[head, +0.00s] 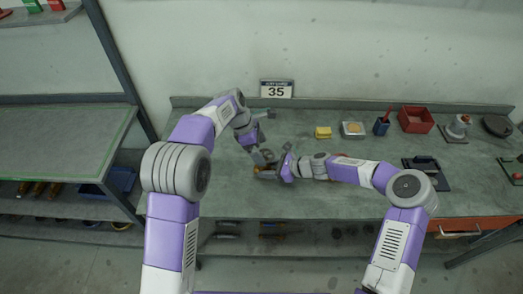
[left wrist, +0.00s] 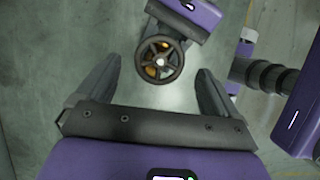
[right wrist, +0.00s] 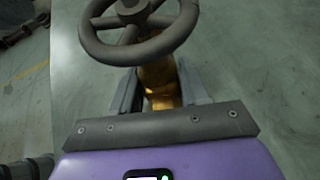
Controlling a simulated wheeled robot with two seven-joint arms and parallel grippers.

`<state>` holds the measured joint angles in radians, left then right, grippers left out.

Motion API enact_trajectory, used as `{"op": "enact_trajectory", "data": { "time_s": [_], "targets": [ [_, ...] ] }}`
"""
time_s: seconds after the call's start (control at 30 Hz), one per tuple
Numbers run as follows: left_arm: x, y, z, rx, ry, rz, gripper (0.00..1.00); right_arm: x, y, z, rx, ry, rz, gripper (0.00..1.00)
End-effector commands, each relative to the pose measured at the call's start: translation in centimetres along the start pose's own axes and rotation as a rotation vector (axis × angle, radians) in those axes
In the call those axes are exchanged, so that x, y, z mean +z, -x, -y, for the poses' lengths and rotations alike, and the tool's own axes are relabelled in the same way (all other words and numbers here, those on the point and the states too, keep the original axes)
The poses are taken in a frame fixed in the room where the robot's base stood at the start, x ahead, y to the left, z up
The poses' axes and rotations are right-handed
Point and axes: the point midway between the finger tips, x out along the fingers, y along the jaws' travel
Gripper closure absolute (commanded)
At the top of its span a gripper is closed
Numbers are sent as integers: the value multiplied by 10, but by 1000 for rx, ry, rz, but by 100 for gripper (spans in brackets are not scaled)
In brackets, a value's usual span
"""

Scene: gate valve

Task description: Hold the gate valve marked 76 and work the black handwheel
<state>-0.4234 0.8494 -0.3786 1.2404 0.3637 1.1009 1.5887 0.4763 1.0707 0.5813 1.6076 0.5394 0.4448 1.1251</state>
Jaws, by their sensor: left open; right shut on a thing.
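The gate valve has a brass body (right wrist: 160,82) and a dark spoked handwheel (right wrist: 135,22) on top. In the left wrist view the handwheel (left wrist: 159,59) shows from above, with bits of brass between its spokes. My right gripper (right wrist: 158,92) is shut on the brass body below the wheel. My left gripper (left wrist: 157,85) is open, its two fingers apart on either side below the wheel in its view, and the wheel is not gripped. In the head view both grippers meet over the bench and largely hide the valve (head: 265,172). No mark 76 is legible.
The grey-green bench (head: 330,206) has free room around the grippers. To the right are a yellow block (head: 323,132), a blue cup (head: 382,126), a red bin (head: 416,120) and a dark plate (head: 430,178). A sign reading 35 (head: 277,89) stands at the back.

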Motion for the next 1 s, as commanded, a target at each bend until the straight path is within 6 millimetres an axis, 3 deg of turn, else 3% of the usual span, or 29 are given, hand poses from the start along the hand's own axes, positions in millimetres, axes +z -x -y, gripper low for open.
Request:
{"op": "enact_trajectory", "data": {
  "time_s": [0.2, 0.47, 0.83, 1.0],
  "targets": [
    [0, -16, 0, 0, 0, -1, 6, 1, 0, 0, -1, 1, 1, 72],
    [0, -17, 0, 0, -1, -1, 6, 1, 0, 0, -1, 1, 1, 72],
    [0, -16, 0, 0, -1, -1, 61, 1, 0, 0, -1, 1, 1, 72],
    [0, -16, 0, -4, -7, -1, 62, 1, 0, 0, -1, 1, 1, 72]
  ]
}}
